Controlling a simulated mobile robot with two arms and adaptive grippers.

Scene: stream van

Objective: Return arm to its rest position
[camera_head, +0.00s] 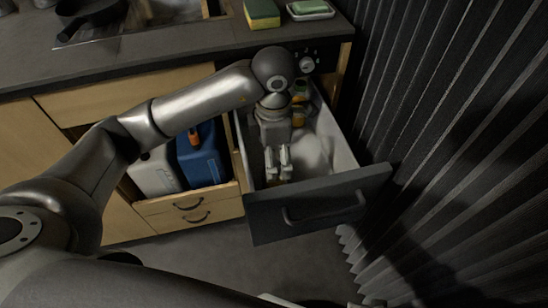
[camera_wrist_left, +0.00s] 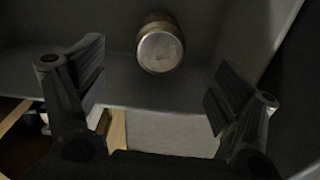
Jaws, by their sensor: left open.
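My left arm reaches in from the left in the head view, and its gripper (camera_head: 278,163) points down into an open drawer (camera_head: 338,152). The gripper is open and empty; in the left wrist view its two fingers (camera_wrist_left: 155,95) stand wide apart. Between them and farther off is a round can (camera_wrist_left: 160,52) with a pale end face, apart from the fingers. My right gripper is not in view.
The dark drawer front (camera_head: 318,205) stands out from the cabinet. Jars (camera_head: 299,92) sit at the drawer's back. A blue canister (camera_head: 203,155) and a white canister (camera_head: 156,172) stand to the left. A pleated curtain (camera_head: 450,120) hangs at right. A counter (camera_head: 190,42) runs behind, with a sponge (camera_head: 262,13).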

